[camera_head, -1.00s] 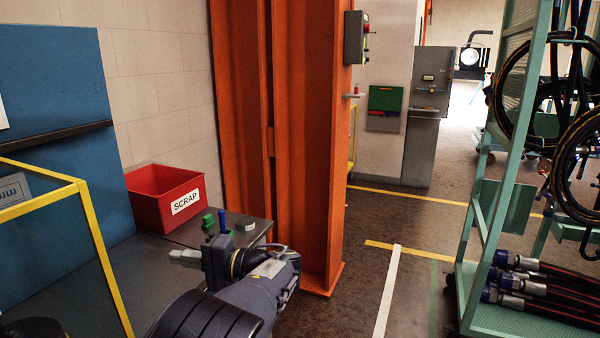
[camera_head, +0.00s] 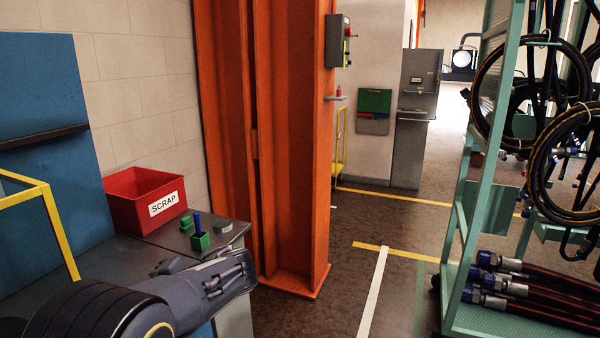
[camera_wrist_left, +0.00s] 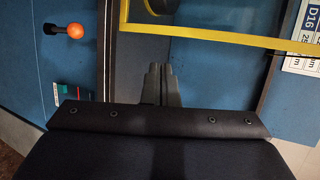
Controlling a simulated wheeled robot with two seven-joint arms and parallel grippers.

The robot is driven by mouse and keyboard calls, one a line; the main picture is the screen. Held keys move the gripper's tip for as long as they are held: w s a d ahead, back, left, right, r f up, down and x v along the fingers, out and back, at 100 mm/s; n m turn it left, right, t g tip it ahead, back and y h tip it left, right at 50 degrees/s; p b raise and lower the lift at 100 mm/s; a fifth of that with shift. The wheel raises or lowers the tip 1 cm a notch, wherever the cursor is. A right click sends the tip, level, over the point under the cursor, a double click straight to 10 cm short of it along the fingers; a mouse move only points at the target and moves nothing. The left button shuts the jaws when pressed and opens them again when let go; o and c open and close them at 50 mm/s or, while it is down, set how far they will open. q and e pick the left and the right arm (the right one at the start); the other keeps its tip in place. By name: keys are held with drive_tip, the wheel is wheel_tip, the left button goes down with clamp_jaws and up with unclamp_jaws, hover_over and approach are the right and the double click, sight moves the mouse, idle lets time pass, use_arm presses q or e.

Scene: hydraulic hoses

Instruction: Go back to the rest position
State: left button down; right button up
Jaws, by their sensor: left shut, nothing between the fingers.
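My left arm (camera_head: 190,295) comes in from the lower left in the head view, in front of the grey bench. Its fingers are mostly hidden there behind the arm links. In the left wrist view my left gripper (camera_wrist_left: 161,72) is shut with its two dark fingers together and nothing between them. Below them in that view is a blue surface with a yellow frame bar (camera_wrist_left: 215,38) across the top. My right gripper is not in view.
A red SCRAP bin (camera_head: 125,207) and a green block with a blue peg (camera_head: 200,240) stand on the bench (camera_head: 125,255). A yellow frame (camera_head: 55,225) is at left. An orange column (camera_head: 290,150) stands beyond. A green hose rack (camera_head: 470,190) is at right, with open floor between.

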use_arm(q)
drive_tip(key=s+a+f+n+g+h+p, duration=0.1)
drive_tip(key=s+f+h, duration=0.2)
drive_tip(key=s+h, duration=0.25)
drive_tip(key=s+a+f+h, duration=0.1)
drive_tip(key=s+f+h, duration=0.25)
drive_tip(key=s, duration=0.35)
drive_tip(key=s+d+r+n+t+h+p, duration=0.2)
drive_tip(key=s+d+t+h, duration=0.4)
drive_tip(key=s+d, duration=0.5)
drive_tip(key=s+r+h, duration=0.1)
drive_tip(key=s+h, duration=0.1)
drive_tip(key=s, duration=0.1)
drive_tip(key=shift+d, duration=0.4)
